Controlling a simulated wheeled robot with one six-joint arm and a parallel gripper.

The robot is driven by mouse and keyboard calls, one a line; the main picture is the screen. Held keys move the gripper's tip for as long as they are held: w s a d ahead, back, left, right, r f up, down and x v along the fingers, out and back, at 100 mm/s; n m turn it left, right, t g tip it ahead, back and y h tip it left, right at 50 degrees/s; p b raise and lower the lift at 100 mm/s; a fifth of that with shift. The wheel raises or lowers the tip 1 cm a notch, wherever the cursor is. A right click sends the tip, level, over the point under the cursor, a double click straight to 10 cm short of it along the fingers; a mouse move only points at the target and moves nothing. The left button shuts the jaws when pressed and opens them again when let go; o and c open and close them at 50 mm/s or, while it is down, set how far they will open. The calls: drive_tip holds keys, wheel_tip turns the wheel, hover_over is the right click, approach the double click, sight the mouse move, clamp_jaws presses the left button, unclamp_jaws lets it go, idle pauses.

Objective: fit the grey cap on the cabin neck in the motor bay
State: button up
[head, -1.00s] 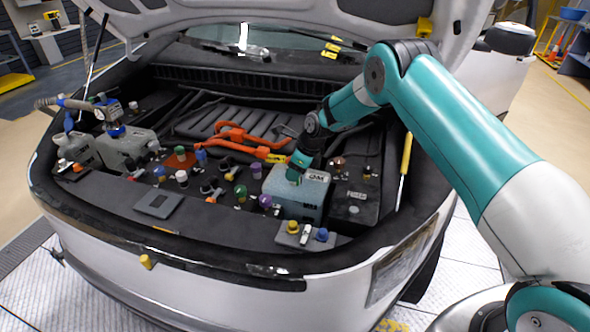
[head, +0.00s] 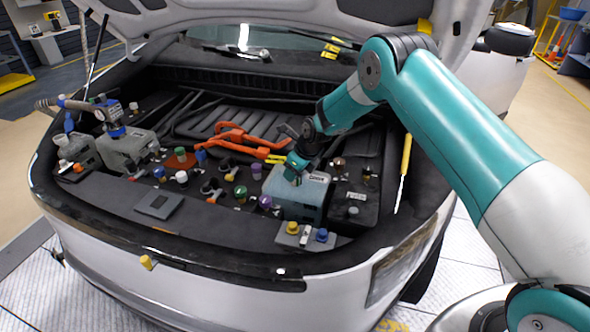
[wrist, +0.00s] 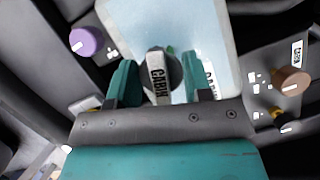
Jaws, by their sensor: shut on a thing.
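The grey cap (wrist: 160,77), with a white bar lettered CABIN across its top, sits between the teal fingers of my gripper (wrist: 160,82) in the wrist view. My gripper is shut on it. Beneath is a pale blue tank (wrist: 190,20) whose own label is partly hidden by a finger. In the head view my gripper (head: 293,172) is at the top of this tank (head: 298,207), left of its label. The cabin neck is hidden under the cap and fingers, so I cannot tell whether the cap is seated on it.
A purple cap (head: 265,202) and a green cap (head: 240,191) stand left of the tank. A brown cap (wrist: 291,81) is to its right in the wrist view. Yellow and blue caps sit on a small plate (head: 290,239) in front. Orange cables (head: 235,134) run behind.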

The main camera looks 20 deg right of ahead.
drive_tip(key=shift+f, duration=0.1)
drive_tip(key=m+h, duration=0.1)
drive_tip(key=m, duration=0.2)
drive_tip(key=o, duration=0.9)
